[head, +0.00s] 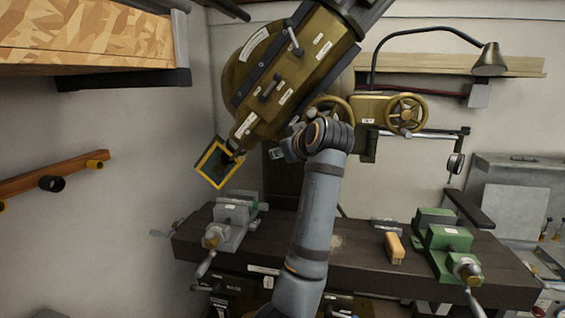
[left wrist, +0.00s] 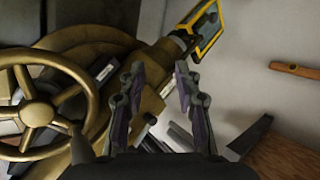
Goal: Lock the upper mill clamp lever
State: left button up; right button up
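The mill head (head: 290,75) is an olive-brown, tilted body with labels. One small lever (head: 293,40) sticks out near its upper part and another lever (head: 269,88) sits lower down; I cannot tell from their pose whether either is locked. My left arm rises from the bottom, its wrist in front of the lower mill head. In the left wrist view my left gripper (left wrist: 158,78) has its two fingers apart with nothing between them, facing the mill body (left wrist: 145,100). In the head view its fingers are mostly hidden behind the wrist. My right gripper is not in view.
A brass handwheel (head: 405,113) is on the mill's right side; a handwheel also shows close in the left wrist view (left wrist: 38,112). A yellow-edged guard (head: 214,163) hangs at the head's lower end. A grey vise (head: 235,215) and green vise (head: 445,240) stand on the table (head: 350,262).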

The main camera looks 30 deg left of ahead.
pick_arm(q)
jog(key=shift+a+f+h, duration=0.15)
jog(key=shift+f+h, duration=0.15)
jog(key=shift+f, duration=1.25)
